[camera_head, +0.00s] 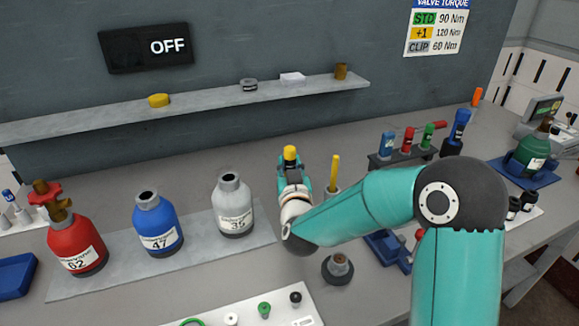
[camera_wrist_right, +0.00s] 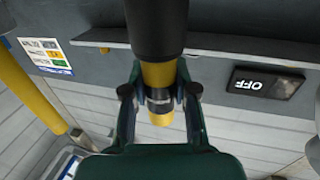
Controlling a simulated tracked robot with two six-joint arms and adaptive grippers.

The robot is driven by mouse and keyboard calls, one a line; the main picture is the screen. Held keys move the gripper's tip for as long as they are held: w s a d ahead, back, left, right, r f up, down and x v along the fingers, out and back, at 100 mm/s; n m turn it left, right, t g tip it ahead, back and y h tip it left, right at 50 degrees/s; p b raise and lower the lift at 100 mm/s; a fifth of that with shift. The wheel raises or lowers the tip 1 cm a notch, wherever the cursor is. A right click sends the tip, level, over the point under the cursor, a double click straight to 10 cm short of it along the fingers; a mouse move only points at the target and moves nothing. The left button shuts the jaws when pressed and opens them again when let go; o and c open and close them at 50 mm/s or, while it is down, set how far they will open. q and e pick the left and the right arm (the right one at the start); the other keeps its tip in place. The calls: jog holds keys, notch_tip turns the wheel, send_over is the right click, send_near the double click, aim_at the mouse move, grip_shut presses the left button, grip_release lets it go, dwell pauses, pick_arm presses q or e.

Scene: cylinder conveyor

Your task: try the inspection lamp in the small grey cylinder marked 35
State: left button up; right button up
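The small grey cylinder marked 35 (camera_head: 232,208) stands upright on a pale mat, its neck open at the top. My right gripper (camera_head: 290,168) is beside it on the right, apart from it. In the wrist view the right gripper (camera_wrist_right: 160,98) is shut on a black and yellow rod-shaped object, which looks like the inspection lamp (camera_wrist_right: 159,76); its yellow end (camera_head: 290,152) points up in the head view. The wall display (camera_head: 148,48) reads OFF and also shows in the wrist view (camera_wrist_right: 265,84). My left gripper is not in view.
A blue cylinder marked 47 (camera_head: 157,224) and a red one marked 62 (camera_head: 75,245) with a valve stand left of the grey one. A yellow rod (camera_head: 335,172) stands in a holder behind my right forearm. A dark round part (camera_head: 337,269) lies in front.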

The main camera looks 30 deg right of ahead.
grip_shut()
jog(key=shift+r, duration=0.1)
jog(key=shift+r, duration=0.1)
